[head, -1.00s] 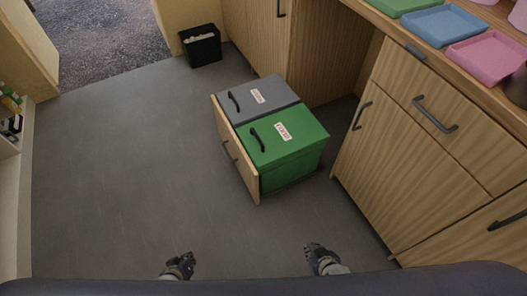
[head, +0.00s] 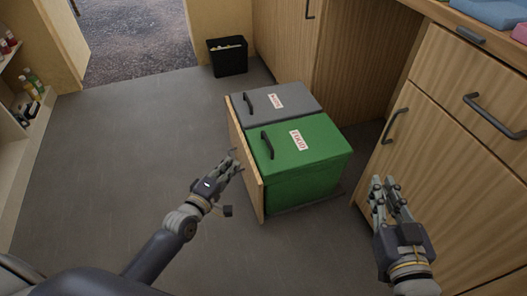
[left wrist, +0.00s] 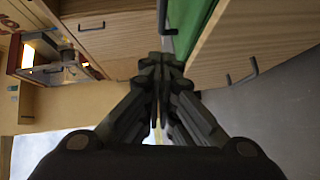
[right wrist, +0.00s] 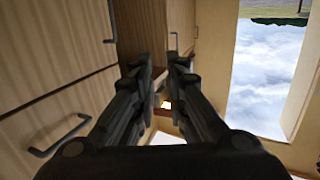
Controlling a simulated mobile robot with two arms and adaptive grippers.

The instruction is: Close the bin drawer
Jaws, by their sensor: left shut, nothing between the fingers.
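The bin drawer (head: 257,192) is pulled out from under the counter in the head view. Its wooden front panel faces left. It holds a grey-lidded bin (head: 285,103) and a green-lidded bin (head: 318,150), both with lids down. My left gripper (head: 232,164) is shut and empty, beside the outer face of the panel near its handle. I cannot tell whether it touches. In the left wrist view, the wooden panel (left wrist: 240,40) and green bin (left wrist: 190,25) show beyond the fingers. My right gripper (head: 385,188) is open and empty, right of the drawer, before the cabinet.
A cabinet with handles (head: 440,150) stands on the right, beneath a counter with trays (head: 490,12). A black waste bin (head: 228,60) stands at the back near the doorway. Shelves with bottles (head: 32,85) are at the left. The floor left of the drawer is clear.

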